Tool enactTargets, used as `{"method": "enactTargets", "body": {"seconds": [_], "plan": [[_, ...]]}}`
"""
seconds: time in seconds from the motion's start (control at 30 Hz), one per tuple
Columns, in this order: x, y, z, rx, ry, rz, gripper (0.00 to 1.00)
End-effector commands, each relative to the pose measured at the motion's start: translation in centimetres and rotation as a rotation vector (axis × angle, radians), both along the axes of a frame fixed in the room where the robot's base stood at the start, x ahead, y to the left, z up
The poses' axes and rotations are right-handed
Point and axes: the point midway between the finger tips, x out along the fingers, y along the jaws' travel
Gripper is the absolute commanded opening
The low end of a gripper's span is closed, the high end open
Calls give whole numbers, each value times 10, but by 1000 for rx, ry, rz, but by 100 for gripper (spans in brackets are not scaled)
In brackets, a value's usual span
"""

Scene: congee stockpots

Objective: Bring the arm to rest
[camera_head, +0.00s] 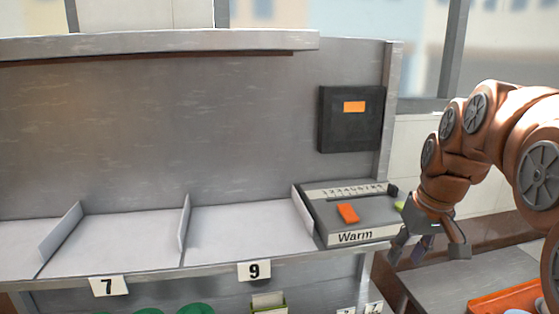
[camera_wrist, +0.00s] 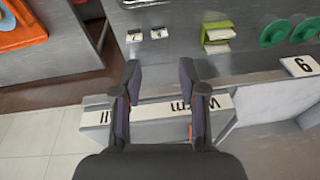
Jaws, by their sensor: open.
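My gripper (camera_head: 432,243) hangs at the right in the head view, just right of the grey box labelled "Warm" (camera_head: 318,216). Its fingers point down and are apart with nothing between them. In the wrist view my gripper (camera_wrist: 160,88) shows two dark fingers spread apart. Part of the "Warm" label (camera_wrist: 192,106) shows between and beyond them upside down. The box carries an orange slider (camera_head: 348,213) and a numbered scale. I cannot tell the exact gap between the fingers and the box.
A dark panel with an orange display (camera_head: 354,107) is on the back wall. Green round things (camera_head: 197,309) sit below. An orange tray (camera_head: 505,300) lies on a counter at lower right.

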Motion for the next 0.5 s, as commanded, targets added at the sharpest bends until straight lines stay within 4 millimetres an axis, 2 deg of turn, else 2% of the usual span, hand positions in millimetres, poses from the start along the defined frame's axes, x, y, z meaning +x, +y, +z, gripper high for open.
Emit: {"method": "enactTargets", "body": {"seconds": [0.2, 0.5], "plan": [[-52, 27, -31, -5, 79, -22, 42], [-130, 52, -76, -27, 185, -53, 42]]}}
